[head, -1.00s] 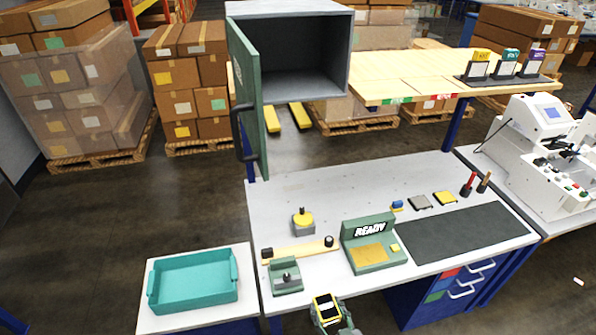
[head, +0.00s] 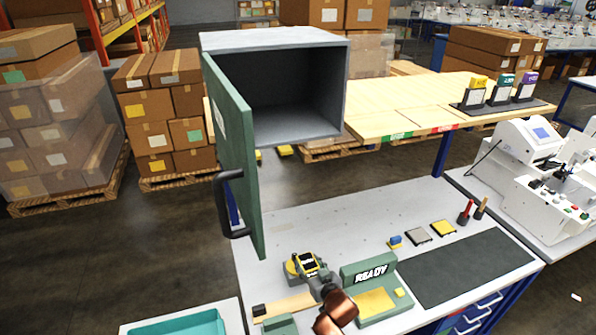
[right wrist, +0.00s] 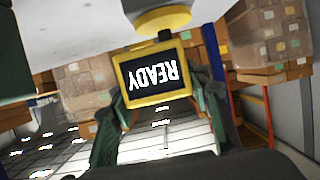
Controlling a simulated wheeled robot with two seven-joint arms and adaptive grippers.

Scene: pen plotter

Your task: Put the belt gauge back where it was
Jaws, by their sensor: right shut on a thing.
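The belt gauge appears to be the small yellow-framed block with a dark screen (head: 306,261). In the right wrist view the gauge (right wrist: 154,78) fills the middle, its screen reading READY upside down. My right gripper (head: 309,270) is shut on it, with a finger at each side, above the workbench (head: 300,228). A round yellow-topped piece (head: 290,270) is partly hidden behind the gauge; it also shows at the top of the right wrist view (right wrist: 160,20). I cannot tell whether they touch. My left gripper is not in view.
A grey cabinet (head: 335,90) stands open and empty, its green door (head: 235,150) swung out left of the bench. A wooden strip (head: 285,306) lies in front. A teal tray (head: 185,325) is lower left.

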